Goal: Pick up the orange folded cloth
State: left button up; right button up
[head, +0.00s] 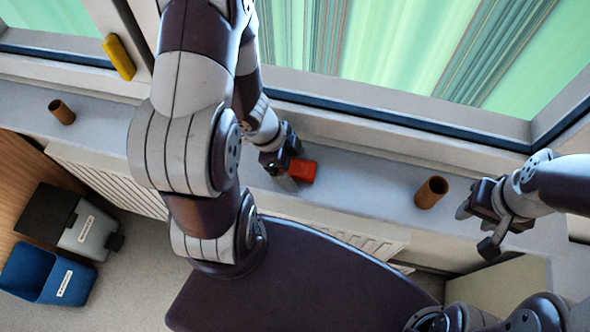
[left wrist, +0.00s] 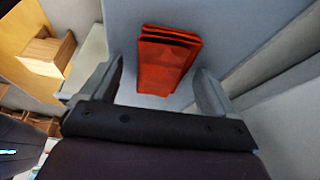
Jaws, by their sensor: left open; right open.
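The orange folded cloth (head: 303,170) lies on the grey window sill in the head view. It shows red-orange and folded in layers in the left wrist view (left wrist: 168,62). My left gripper (head: 288,167) is open right at the cloth. In the left wrist view its two fingers (left wrist: 160,92) stand apart on either side of the near part of the cloth, with gaps between, so it is not gripped. My right gripper (head: 474,228) is open and empty at the right, beside a brown cup.
One brown cup (head: 431,192) stands on the sill (head: 365,190) to the right, another brown cup (head: 62,112) to the left. A yellow object (head: 119,57) is on the window frame. A radiator (head: 105,180) and bins (head: 48,272) are below. The window is close behind the cloth.

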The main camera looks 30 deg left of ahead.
pick_arm(q)
jog(key=shift+w, duration=0.15)
jog(key=c, duration=1.1)
